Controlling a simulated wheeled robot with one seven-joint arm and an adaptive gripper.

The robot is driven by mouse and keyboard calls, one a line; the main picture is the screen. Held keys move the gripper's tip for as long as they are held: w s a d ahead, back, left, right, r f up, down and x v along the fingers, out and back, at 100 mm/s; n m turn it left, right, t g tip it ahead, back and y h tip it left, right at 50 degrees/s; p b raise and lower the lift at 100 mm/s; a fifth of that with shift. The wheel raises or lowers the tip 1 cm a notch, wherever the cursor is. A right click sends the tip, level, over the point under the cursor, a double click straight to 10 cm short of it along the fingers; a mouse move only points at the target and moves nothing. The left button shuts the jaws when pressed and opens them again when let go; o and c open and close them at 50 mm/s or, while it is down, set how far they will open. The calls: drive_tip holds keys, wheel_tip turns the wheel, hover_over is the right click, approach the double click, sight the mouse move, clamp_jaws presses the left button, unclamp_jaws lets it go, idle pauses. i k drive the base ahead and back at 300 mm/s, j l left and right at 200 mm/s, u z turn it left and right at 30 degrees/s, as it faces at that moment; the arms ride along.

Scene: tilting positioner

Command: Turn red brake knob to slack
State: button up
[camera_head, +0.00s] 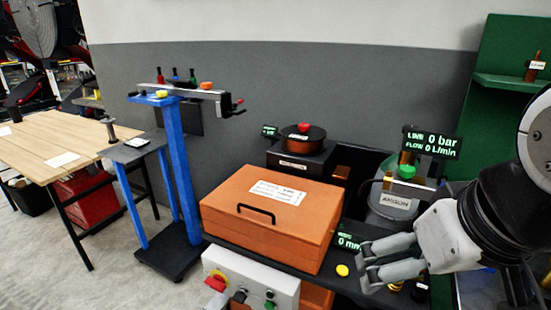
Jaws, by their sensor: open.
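A red knob (303,127) sits on top of a dark, copper-toned round drum (300,147) behind the orange box; it is probably the brake knob. Any slack marking on it is too small to read. My gripper (366,264) is at the lower right, open and empty, with its two fingers pointing left. It is in front of the drum and to its right, well apart from the knob.
An orange box (270,225) with a black handle stands between my gripper and the drum. An ARGON cylinder (392,203) and a green-lettered display (431,142) are at right. A switch box (250,281) with a red-yellow switch is in front. A blue stand (180,165) is left.

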sight(304, 127)
drive_tip(key=i+j+z, duration=0.1)
drive_tip(key=j, duration=0.35)
drive_tip(key=i+j, duration=0.2)
drive_tip(key=j, duration=0.3)
drive_tip(key=i+j+z, duration=0.15)
drive_tip(key=j, duration=0.3)
drive_tip(key=i+j, duration=0.15)
drive_tip(key=j, duration=0.35)
drive_tip(key=i+j+z, duration=0.15)
drive_tip(key=j, duration=0.35)
drive_tip(key=i+j, duration=0.1)
drive_tip(key=j, duration=0.4)
drive_tip(key=z, duration=0.05)
